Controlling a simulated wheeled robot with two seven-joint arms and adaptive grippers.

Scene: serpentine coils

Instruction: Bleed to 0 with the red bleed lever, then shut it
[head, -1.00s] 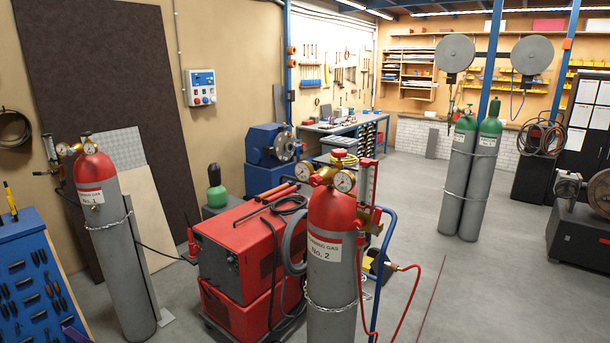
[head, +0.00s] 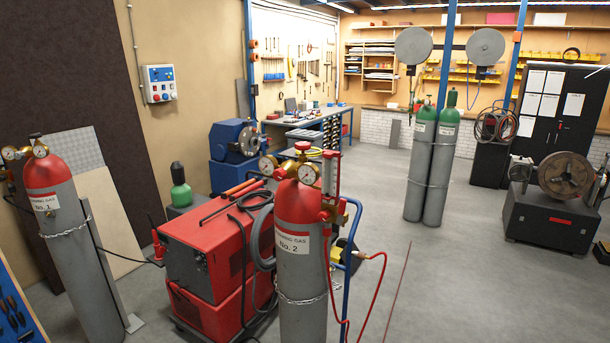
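Gas cylinder No. 2 (head: 301,263), grey with a red shoulder, stands upright in the middle, chained. On top are a red knob (head: 302,147) and two round gauges, a left gauge (head: 267,165) and a right gauge (head: 308,174); their needles are too small to read. A vertical flow tube (head: 331,176) with red fittings is at its right side. I cannot tell which red part is the bleed lever or how it is set. Gas cylinder No. 1 (head: 73,262) stands at the left with its own gauges. Neither of my grippers is in view.
A red welding machine (head: 208,252) stands left of cylinder No. 2. A red hose (head: 377,288) hangs by a blue frame (head: 349,255) at its right. Two green-topped cylinders (head: 428,180) and a dark machine (head: 548,218) stand further back. Floor at the right front is clear.

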